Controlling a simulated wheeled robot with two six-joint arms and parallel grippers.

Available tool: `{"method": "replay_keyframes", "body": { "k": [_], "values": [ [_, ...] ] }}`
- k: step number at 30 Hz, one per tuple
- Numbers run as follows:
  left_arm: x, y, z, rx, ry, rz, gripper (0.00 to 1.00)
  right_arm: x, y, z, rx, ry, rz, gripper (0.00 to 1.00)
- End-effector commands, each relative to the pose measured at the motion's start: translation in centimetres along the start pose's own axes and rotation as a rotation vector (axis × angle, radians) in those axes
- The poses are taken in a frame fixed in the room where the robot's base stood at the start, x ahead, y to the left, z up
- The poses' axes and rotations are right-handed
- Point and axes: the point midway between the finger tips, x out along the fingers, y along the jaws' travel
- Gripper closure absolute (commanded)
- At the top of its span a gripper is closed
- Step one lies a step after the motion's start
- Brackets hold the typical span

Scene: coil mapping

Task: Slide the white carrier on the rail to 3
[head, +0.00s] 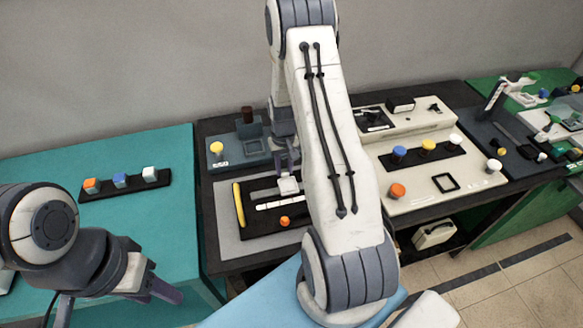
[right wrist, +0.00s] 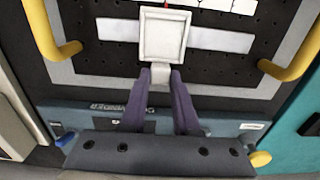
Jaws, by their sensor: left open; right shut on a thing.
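The white carrier (head: 288,186) sits on the light rail (head: 263,194) of a black perforated panel. In the right wrist view, the carrier (right wrist: 163,36) is a square white block with a raised rim, and the rail (right wrist: 220,40) runs out on both sides of it. My right gripper (head: 287,168) is shut on the carrier; in the right wrist view, its fingertips (right wrist: 160,75) close on a small tab at the carrier's edge. A white scale strip (head: 280,203) lies beside the rail; its numbers are not readable. My left gripper (head: 165,290) is open and empty at lower left.
A yellow handle (head: 239,204) stands at the panel's left edge, and an orange knob (head: 285,221) at its front. A cream panel (head: 420,186) with coloured knobs lies to the right. The teal table (head: 130,220) holds a black strip with three cubes. My right arm hides part of the panel.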

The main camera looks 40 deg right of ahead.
Motion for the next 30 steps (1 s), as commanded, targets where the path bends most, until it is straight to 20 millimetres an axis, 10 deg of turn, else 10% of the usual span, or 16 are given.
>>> {"method": "replay_keyframes", "body": {
  "k": [8, 9, 11, 23, 30],
  "values": [
    [0.0, 0.0, 0.0, 0.000, 0.000, 0.000, 0.50, 0.0, -0.1, -0.1, -0.007, 0.003, 0.001, 1.00],
    [0.0, 0.0, 0.0, 0.000, 0.000, 0.000, 0.50, 0.0, -0.1, -0.1, -0.007, 0.003, 0.001, 0.59],
    [0.0, 0.0, 0.0, 0.000, 0.000, 0.000, 0.50, 0.0, -0.1, -0.1, -0.007, 0.003, 0.000, 0.40],
    [0.2, 0.0, 0.0, 0.000, 0.000, 0.000, 0.50, -0.6, -0.1, -0.1, -0.005, 0.003, 0.000, 0.40],
    [1.0, -0.1, 0.1, 0.000, 0.000, 0.000, 0.50, -4.8, 0.0, -0.2, -0.005, 0.009, 0.001, 0.40]
  ]
}}
